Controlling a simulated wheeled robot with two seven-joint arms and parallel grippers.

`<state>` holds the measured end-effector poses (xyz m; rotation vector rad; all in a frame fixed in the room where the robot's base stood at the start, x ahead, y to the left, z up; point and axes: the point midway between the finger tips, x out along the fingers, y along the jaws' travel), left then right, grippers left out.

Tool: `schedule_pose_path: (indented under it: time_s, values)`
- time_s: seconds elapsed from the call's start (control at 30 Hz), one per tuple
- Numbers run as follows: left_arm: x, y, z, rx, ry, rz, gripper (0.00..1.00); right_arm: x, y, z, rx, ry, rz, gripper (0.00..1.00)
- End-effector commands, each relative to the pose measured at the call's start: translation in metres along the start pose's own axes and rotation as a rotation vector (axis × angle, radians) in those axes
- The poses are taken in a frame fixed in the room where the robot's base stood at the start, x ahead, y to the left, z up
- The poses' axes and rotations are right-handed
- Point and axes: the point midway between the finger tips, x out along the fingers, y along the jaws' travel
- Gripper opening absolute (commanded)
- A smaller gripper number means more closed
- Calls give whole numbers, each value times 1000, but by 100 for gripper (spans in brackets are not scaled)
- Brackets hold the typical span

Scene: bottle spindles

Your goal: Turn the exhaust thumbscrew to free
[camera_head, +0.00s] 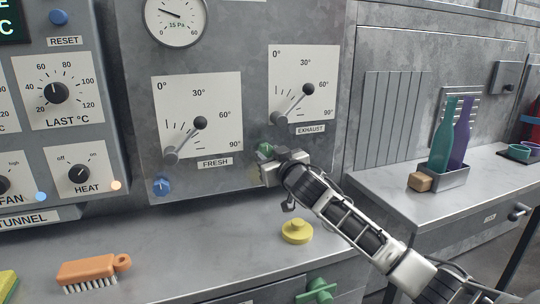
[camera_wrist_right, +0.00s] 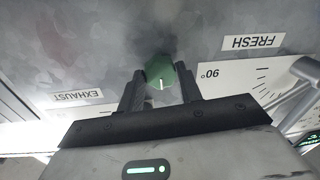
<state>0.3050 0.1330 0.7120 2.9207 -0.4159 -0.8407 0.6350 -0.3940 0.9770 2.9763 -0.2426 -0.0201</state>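The exhaust thumbscrew is a green knob (camera_head: 265,149) on the grey panel, below the exhaust dial (camera_head: 290,70). The green knob also shows in the right wrist view (camera_wrist_right: 160,72), with a short white mark on its face. My right gripper (camera_head: 268,162) is at the knob, its two fingers (camera_wrist_right: 160,80) on either side. The fingers are apart and very close to the knob's sides; I cannot tell whether they press on it. The exhaust lever (camera_head: 307,89) points up and right, between 30° and 60°. My left gripper is not in view.
The fresh dial's lever (camera_head: 200,122) and blue knob (camera_head: 161,186) are to the left. A yellow knobbed disc (camera_head: 296,231) and an orange brush (camera_head: 88,270) sit on the counter. A tray (camera_head: 440,179) with two bottles stands at right. The counter's middle is clear.

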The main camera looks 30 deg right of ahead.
Motion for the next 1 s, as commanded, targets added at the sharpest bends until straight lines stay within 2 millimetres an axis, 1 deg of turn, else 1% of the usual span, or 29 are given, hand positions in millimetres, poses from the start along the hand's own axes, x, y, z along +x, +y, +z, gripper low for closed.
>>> schedule_pose_path:
  time_s: [0.27,0.47,0.67,1.0]
  values:
    - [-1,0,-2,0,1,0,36,0,0,0,-7,0,-1,13]
    - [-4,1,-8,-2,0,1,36,0,0,-2,-63,-5,-2,13]
    - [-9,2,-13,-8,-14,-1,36,0,0,-5,-192,-14,-4,13]
    - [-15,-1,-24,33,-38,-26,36,0,0,-6,-507,-37,-8,13]
